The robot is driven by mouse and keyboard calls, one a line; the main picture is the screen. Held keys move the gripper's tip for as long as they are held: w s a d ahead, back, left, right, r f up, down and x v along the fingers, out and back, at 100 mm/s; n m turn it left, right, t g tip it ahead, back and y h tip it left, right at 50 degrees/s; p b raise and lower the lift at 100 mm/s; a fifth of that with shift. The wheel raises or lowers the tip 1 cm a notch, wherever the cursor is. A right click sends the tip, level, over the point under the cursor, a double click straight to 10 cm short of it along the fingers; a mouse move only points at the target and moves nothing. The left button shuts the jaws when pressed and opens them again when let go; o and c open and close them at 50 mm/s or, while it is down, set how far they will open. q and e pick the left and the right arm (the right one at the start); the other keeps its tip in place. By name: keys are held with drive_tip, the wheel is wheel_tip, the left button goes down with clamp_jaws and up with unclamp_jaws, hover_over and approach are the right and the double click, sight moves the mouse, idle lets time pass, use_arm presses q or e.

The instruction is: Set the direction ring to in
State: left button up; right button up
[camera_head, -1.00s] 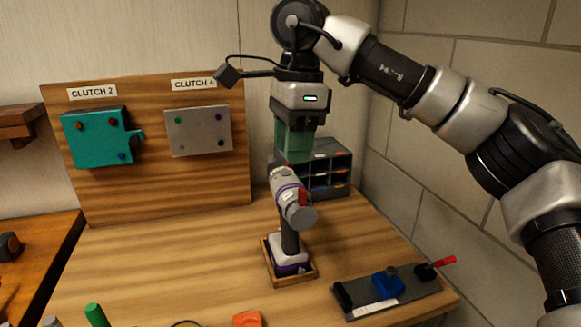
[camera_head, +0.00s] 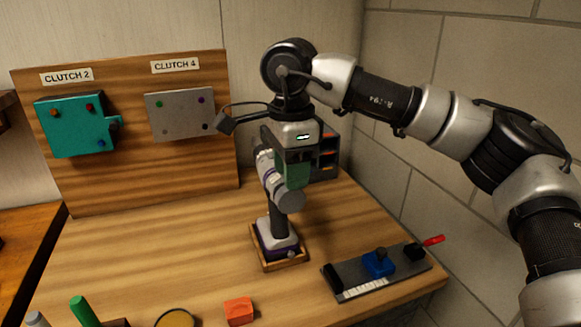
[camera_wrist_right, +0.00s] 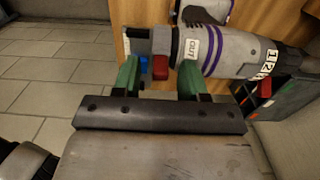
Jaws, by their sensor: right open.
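A grey power drill (camera_head: 288,198) with purple bands stands upright, its base in a small wooden holder (camera_head: 283,265) on the bench. My right gripper (camera_head: 293,172) is beside the drill's upper body, its green fingers partly overlapping it. A ring-like band (camera_wrist_right: 191,47) on the drill reads "OUT", close to the right finger. I cannot tell whether either finger touches the drill. My left gripper is not in view.
A wooden board (camera_head: 125,180) behind holds a teal clutch plate (camera_head: 75,125) and a grey one (camera_head: 181,113). A dark organiser (camera_head: 328,160) stands behind the gripper. A grey fixture (camera_head: 350,278) with a blue knob lies right. An orange block (camera_head: 239,311) lies in front.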

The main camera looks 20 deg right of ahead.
drive_tip(key=shift+f, duration=0.1)
drive_tip(key=shift+c, duration=0.3)
clamp_jaws()
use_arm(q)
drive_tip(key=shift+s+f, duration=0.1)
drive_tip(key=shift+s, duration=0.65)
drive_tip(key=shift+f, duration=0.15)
use_arm(e)
drive_tip(key=shift+d, duration=0.15)
drive_tip(key=y+b, duration=0.1)
drive_tip(key=d+y+b, duration=0.1)
drive_tip(key=y, duration=0.1)
drive_tip(key=shift+d+f, duration=0.3)
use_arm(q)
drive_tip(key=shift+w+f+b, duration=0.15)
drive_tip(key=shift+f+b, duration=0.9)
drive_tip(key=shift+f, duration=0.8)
use_arm(e)
drive_tip(key=shift+d+f+y, duration=0.1)
drive_tip(key=shift+d+y, duration=0.2)
drive_tip(key=shift+y, duration=0.4)
drive_tip(key=shift+d+y, duration=0.25)
drive_tip(key=shift+y, duration=0.45)
drive_tip(key=shift+o, duration=0.3)
unclamp_jaws()
drive_tip(key=shift+w, duration=0.1)
